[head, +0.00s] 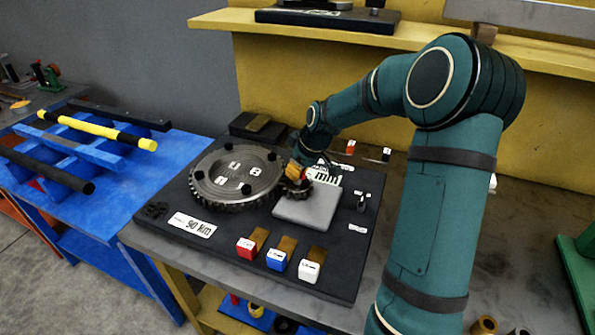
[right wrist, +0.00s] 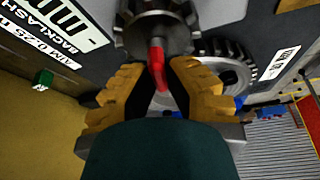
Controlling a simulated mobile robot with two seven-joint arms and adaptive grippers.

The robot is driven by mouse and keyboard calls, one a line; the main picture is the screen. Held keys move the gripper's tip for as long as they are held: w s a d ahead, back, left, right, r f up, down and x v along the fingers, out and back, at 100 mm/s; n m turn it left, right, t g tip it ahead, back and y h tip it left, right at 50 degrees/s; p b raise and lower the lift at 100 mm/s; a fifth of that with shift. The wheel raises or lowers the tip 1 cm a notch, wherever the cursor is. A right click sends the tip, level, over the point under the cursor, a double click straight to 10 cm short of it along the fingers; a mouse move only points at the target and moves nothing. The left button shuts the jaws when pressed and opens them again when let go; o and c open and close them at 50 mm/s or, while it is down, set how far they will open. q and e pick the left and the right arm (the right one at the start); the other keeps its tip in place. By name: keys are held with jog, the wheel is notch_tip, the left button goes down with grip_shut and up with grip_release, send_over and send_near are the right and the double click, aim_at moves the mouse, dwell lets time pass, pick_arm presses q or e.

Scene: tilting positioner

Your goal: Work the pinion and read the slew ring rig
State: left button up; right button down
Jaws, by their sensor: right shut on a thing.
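The slew ring (head: 225,187) is a large grey toothed wheel with dark bolts and white letters, lying flat on a dark base plate (head: 225,258). It also shows in the right wrist view (right wrist: 238,72). The small grey pinion (right wrist: 150,38) sits beside the ring's right edge, partly hidden in the head view. My right gripper (head: 297,172), with yellow fingers, is shut on the red handle (right wrist: 157,66) at the pinion. A white label with "mm" (head: 326,179) stands behind the pinion, and "BACKLASH" is readable beside it in the wrist view. My left gripper is not in view.
Red (head: 246,248), blue (head: 276,259) and white (head: 309,271) blocks line the plate's front. A "90 Nm" label (head: 192,225) lies at front left. A light grey pad (head: 308,208) is beside the pinion. A blue bench (head: 110,195) with rods is at left; a yellow shelf (head: 420,48) is behind.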

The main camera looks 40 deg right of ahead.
jog(key=shift+f+m+h, duration=0.1)
jog(key=shift+m+h, duration=0.3)
jog(key=shift+m, duration=0.7)
jog(key=c, duration=1)
grip_release()
jog(key=v, duration=1.2)
